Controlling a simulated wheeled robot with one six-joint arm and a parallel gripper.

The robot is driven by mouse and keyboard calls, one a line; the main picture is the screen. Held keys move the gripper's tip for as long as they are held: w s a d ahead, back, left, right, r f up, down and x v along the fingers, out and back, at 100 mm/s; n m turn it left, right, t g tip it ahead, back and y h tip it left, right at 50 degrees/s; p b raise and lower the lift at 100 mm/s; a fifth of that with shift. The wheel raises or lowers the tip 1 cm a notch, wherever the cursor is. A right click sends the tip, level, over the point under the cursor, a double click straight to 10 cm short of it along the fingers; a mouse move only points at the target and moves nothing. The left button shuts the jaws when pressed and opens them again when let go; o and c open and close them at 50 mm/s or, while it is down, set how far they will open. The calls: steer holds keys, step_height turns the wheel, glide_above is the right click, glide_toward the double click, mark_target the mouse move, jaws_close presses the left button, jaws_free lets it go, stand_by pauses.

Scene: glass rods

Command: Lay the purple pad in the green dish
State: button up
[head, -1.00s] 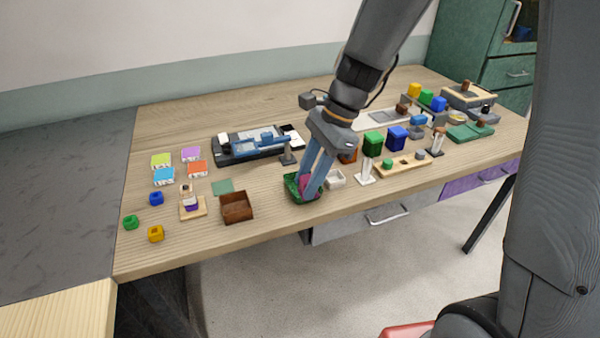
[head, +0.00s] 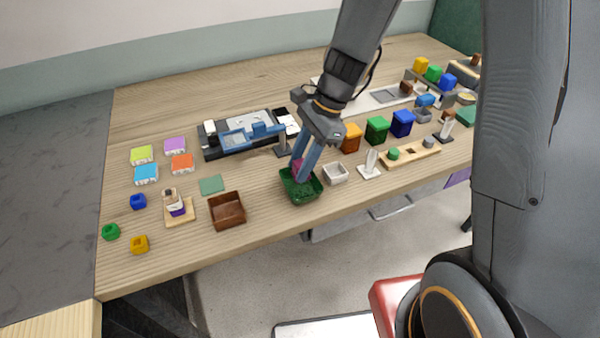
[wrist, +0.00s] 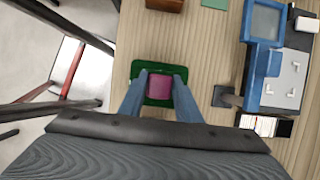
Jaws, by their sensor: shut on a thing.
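The purple pad (head: 296,168) is between the two blue fingers of my gripper (head: 302,172), at the upper rear side of the green dish in the head view. The wrist view shows the pad (wrist: 160,88) pinched between the fingertips (wrist: 160,80), with the green dish (wrist: 160,66) behind it. The green dish (head: 304,194) stands on the table near its front edge, and its dark green inside shows below the fingertips. The pad looks a little above the dish floor; whether it touches the dish cannot be told. The fingers hide part of the pad.
A small white tray (head: 335,174) stands close to the dish's right. A brown box (head: 227,211) is to the left, with a flat green square (head: 212,185) behind it. A blue-and-black device (head: 245,136) stands behind. Bare table lies between box and dish.

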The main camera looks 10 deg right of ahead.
steer(key=shift+f, duration=1.9)
steer(key=shift+f, duration=0.1)
steer(key=o, duration=1)
steer(key=b+v, duration=0.2)
steer(key=v, duration=1)
steer(key=s+d+f+n+t+h, duration=0.2)
steer(key=s+d+n+h, duration=0.2)
steer(key=s+d+n, duration=0.4)
steer(key=shift+s+d+f+n+t, duration=0.2)
steer(key=shift+s+f+n+t, duration=0.2)
steer(key=shift+n, duration=3)
